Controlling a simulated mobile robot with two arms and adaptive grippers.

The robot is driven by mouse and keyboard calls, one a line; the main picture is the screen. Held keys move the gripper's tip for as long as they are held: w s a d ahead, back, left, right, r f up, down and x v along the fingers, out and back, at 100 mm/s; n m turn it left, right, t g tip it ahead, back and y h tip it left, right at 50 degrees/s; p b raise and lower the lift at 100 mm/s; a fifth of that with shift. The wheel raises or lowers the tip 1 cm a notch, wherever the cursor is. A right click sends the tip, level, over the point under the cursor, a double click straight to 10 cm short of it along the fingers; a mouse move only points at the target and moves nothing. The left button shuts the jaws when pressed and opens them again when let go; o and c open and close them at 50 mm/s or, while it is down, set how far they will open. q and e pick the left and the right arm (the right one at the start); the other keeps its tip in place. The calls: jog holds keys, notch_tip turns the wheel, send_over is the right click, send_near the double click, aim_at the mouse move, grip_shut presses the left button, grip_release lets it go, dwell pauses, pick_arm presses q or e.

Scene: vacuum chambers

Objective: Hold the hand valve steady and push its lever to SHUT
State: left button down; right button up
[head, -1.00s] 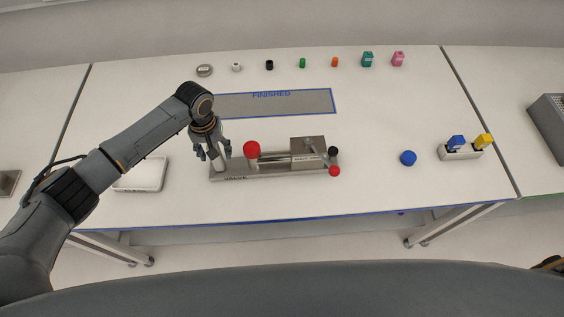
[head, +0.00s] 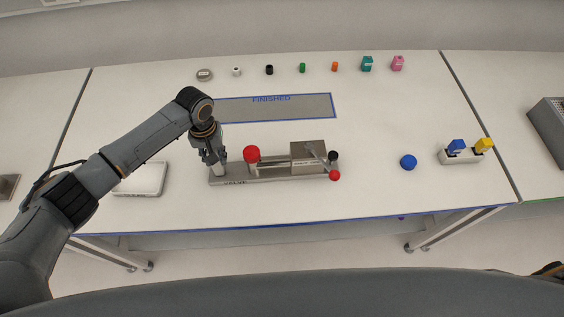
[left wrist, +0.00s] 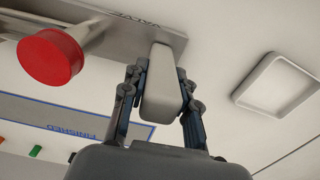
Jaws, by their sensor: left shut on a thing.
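The hand valve (head: 280,177) is a long metal base marked VALVE, with a grey post at its left end, a red knob (head: 252,154) beside the post and a metal block (head: 308,155) towards the right. Its lever (head: 318,156) is on the block, near a black ball (head: 333,155) and a red ball (head: 335,175) at the right end. My left gripper (head: 216,170) is shut on the grey post (left wrist: 161,90), with a finger on each side of it in the left wrist view. The red knob also shows there (left wrist: 50,57).
A white tray (head: 142,179) lies left of the valve. A blue-edged FINISHED area (head: 290,106) is behind it, with several small items along the back. A blue ball (head: 408,162) and a holder (head: 460,157) with blue and yellow pieces stand to the right.

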jog(key=shift+r, duration=0.3)
dwell(0.6)
dwell(0.8)
